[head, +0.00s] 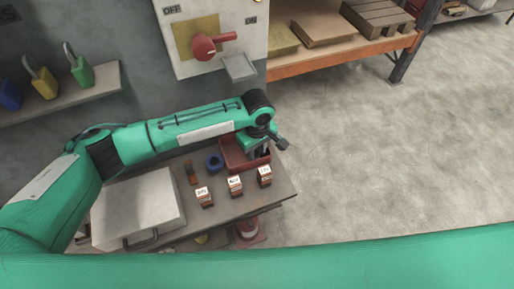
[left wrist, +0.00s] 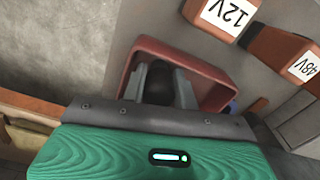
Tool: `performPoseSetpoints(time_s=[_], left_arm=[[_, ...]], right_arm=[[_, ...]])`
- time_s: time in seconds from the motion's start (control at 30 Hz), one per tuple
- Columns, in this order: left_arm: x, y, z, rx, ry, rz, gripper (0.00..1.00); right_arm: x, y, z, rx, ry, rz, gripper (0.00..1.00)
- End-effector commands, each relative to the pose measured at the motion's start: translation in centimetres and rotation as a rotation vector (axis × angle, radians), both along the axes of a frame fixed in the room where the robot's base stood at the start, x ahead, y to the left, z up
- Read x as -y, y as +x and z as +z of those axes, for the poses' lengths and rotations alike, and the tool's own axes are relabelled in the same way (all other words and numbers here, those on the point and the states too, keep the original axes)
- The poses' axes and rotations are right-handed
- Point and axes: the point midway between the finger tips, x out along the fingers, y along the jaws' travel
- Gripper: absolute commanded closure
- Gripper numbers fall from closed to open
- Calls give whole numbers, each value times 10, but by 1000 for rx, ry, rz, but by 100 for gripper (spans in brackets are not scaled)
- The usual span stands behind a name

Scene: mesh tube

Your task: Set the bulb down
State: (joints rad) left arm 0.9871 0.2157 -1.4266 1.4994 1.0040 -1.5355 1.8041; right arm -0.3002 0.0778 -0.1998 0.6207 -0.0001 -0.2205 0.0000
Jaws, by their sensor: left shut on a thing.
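My left gripper (head: 258,150) is at the red tray (head: 232,151) on the right end of the bench, pointing down into it. In the left wrist view, its grey fingers (left wrist: 160,84) are inside the red tray's walls (left wrist: 127,66). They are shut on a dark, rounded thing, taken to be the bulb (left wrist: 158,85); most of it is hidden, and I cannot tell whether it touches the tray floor. My right gripper is not in view.
Several brown blocks with white labels stand in front of the tray, including a 12V block (left wrist: 222,18) and a 48V block (left wrist: 285,52). A blue ring (head: 214,162) lies left of the tray. A pale case (head: 135,208) fills the bench's left side.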

Motion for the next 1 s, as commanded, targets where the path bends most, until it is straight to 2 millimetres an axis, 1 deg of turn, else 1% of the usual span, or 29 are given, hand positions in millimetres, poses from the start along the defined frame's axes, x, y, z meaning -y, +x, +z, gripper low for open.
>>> performPoseSetpoints(time_s=[0.3, 0.33, 0.37, 0.7, 0.83, 1.0], left_arm=[[1, 0, -2, -1, -2, 0, 93], [0, 0, -2, 0, -1, 0, 65], [1, 0, -2, 0, -1, 0, 62], [0, 1, 0, 2, -1, -1, 62], [1, 1, 17, 2, -3, -1, 62], [1, 0, 47, 2, -3, -2, 62]], right_arm=[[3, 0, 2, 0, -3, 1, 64], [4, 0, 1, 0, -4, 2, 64], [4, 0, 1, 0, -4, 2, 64], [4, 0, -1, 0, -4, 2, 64], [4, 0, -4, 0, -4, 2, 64], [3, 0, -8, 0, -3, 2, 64]])
